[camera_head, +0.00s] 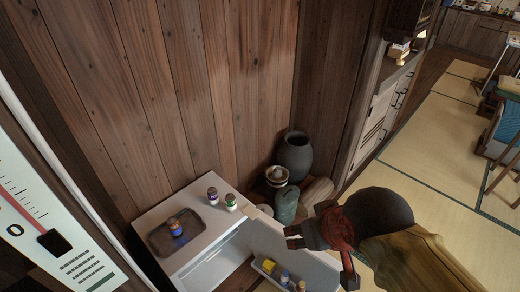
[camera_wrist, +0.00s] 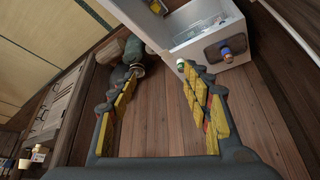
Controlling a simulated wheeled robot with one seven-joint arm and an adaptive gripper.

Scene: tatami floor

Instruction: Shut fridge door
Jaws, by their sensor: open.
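The small white fridge (camera_head: 205,240) stands against the wooden wall in the head view, and it also shows at the upper right in the wrist view (camera_wrist: 192,47). Its door (camera_head: 318,270) stands open, swung out to the right, with small bottles (camera_head: 285,277) and a yellow item on its inner shelf. My gripper (camera_head: 321,256) is open and empty. In the head view it overlaps the door's outer end; I cannot tell whether it touches. In the wrist view the fingers (camera_wrist: 152,85) are spread wide with only the background between them.
A dark tray (camera_head: 160,241) with a blue bottle (camera_head: 175,227) and two more bottles (camera_head: 230,201) are on the fridge top. A dark jar (camera_head: 295,155), a green container (camera_head: 286,206) and sacks stand in the corner behind the door. Tatami floor (camera_head: 430,145) is open at the right.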

